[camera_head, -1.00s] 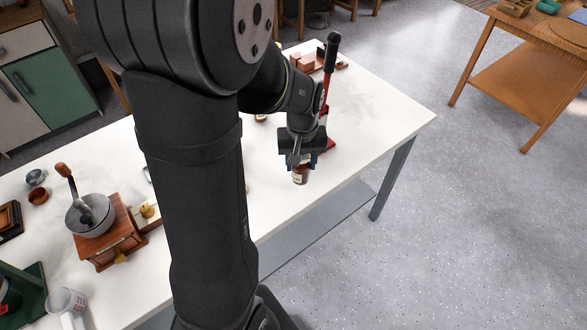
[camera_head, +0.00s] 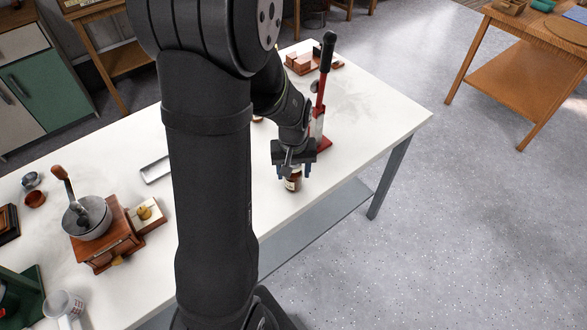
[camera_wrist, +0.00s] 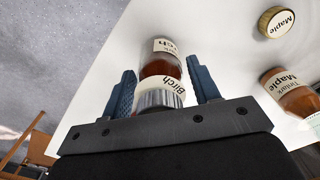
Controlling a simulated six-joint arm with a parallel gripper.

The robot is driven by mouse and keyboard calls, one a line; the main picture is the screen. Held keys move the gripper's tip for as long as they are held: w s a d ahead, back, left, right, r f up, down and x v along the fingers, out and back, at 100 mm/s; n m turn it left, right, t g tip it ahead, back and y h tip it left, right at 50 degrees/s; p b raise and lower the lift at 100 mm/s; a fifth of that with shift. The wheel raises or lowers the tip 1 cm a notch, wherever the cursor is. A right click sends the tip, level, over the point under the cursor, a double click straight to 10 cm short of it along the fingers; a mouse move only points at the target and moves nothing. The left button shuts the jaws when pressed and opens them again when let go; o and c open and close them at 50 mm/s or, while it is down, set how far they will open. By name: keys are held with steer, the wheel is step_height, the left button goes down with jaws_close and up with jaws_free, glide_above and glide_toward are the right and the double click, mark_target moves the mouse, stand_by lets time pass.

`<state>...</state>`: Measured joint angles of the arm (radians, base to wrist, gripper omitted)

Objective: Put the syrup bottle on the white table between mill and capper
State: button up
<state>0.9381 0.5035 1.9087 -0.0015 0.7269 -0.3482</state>
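The syrup bottle (camera_head: 293,182), brown with a pale label, appears upright on the white table (camera_head: 350,150) near its front edge. In the wrist view the bottle (camera_wrist: 160,68) reads "Birch" and has a grey cap. My gripper (camera_head: 294,171) is over it, with blue fingers on both sides of its cap. In the wrist view the gripper (camera_wrist: 163,88) looks open, with a gap at the right finger. The red capper (camera_head: 321,110) with its black-tipped lever stands just behind and right. The wooden mill (camera_head: 107,232) with bowl and crank is far left.
My arm hides the table's middle. A grey tray (camera_head: 156,168) lies behind the mill. Wooden blocks (camera_head: 300,63) are at the back. In the wrist view a "Maple" bottle (camera_wrist: 291,92) and a "Maple" capped top (camera_wrist: 277,21) are at right. A mug (camera_head: 64,303) is front left.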

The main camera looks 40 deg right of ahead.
steer(key=shift+o, duration=0.7)
step_height(320, 180, up, 12)
steer(key=shift+r, duration=0.2)
steer(key=shift+f, duration=0.1)
step_height(320, 180, down, 12)
steer(key=shift+f, duration=0.15)
step_height(320, 180, up, 2)
steer(key=shift+r, duration=0.7)
